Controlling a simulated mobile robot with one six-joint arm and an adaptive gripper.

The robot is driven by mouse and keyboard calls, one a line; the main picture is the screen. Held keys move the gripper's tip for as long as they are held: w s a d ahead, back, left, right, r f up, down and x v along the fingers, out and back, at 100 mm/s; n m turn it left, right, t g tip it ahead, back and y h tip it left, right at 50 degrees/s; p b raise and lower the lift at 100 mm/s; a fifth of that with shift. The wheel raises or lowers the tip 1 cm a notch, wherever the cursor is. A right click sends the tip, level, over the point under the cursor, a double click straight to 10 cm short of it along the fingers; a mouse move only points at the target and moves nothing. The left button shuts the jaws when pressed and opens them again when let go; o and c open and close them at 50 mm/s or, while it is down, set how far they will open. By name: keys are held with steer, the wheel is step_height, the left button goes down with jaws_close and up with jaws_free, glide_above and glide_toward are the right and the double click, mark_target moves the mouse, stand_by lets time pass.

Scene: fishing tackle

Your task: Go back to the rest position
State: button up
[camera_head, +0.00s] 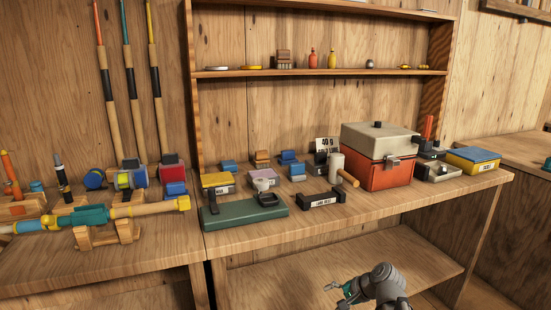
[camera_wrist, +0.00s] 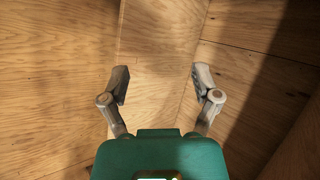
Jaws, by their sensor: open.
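My gripper (camera_head: 337,288) is low at the bottom of the head view, in front of the workbench and below its top, over the lower shelf area. In the wrist view my gripper (camera_wrist: 160,84) shows two grey fingers spread wide apart, with nothing between them. Only bare wooden boards show beyond the fingertips. The gripper is clear of the tackle on the bench.
A rod on stands (camera_head: 95,215) lies at left. The lower shelf (camera_head: 290,275) is bare.

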steer(key=s+f+n+g+h, duration=0.4)
steer(key=s+f+n+h, duration=0.1)
steer(key=s+n+h, duration=0.35)
step_height(320, 180, up, 32)
steer(key=p, duration=3.2)
steer(key=shift+w+a+y, duration=0.15)
steer(key=shift+w+y, duration=0.15)
steer(key=shift+y, duration=0.15)
